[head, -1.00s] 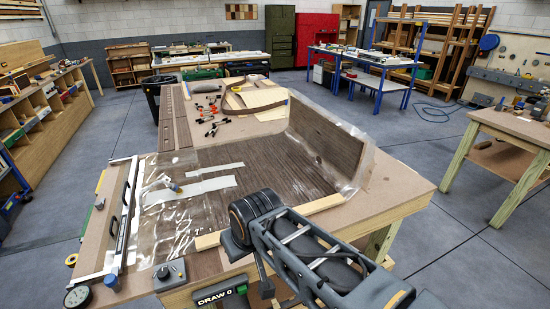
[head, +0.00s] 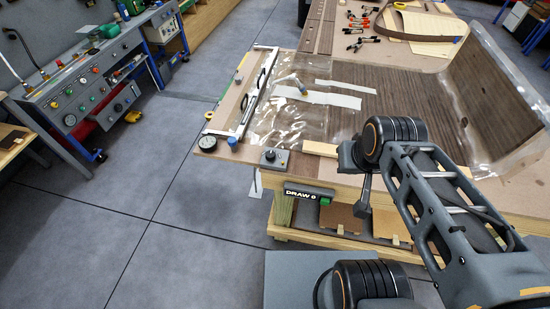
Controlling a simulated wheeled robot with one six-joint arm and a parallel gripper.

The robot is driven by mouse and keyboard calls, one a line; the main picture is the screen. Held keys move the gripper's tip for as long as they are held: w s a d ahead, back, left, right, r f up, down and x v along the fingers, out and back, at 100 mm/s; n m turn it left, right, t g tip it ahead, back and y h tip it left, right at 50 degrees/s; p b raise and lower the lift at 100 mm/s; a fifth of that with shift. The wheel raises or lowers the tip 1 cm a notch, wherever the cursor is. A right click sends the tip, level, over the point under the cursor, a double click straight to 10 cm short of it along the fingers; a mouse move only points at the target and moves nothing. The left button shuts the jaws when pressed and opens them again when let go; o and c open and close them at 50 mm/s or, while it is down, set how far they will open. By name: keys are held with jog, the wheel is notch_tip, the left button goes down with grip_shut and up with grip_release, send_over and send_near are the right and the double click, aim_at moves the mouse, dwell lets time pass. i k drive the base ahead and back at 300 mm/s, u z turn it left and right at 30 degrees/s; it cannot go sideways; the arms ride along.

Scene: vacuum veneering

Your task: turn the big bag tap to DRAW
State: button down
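A small grey block with a dark round knob (head: 272,157) sits at the near edge of the veneering table and looks like the bag tap. I cannot make out its marks or which way it is turned. A black sign reading "DRAW 0" (head: 303,194), with a green part at its right end, is on the table front just below it. The clear bag (head: 262,128) lies on the table behind the knob. My arm comes in from the right, its elbow right of the knob.
A round dial gauge (head: 207,143) and a blue cap (head: 232,142) stand at the table's near left corner. A white clamp bar (head: 246,112) runs along the left edge. A control bench (head: 90,80) stands at the far left. The floor between (head: 150,170) is clear.

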aim_at(270, 156)
jog(key=u, duration=0.05)
jog(key=k, duration=0.5)
jog(key=u, duration=1.9)
jog(key=i, duration=1.1)
jog(key=z, duration=1.95)
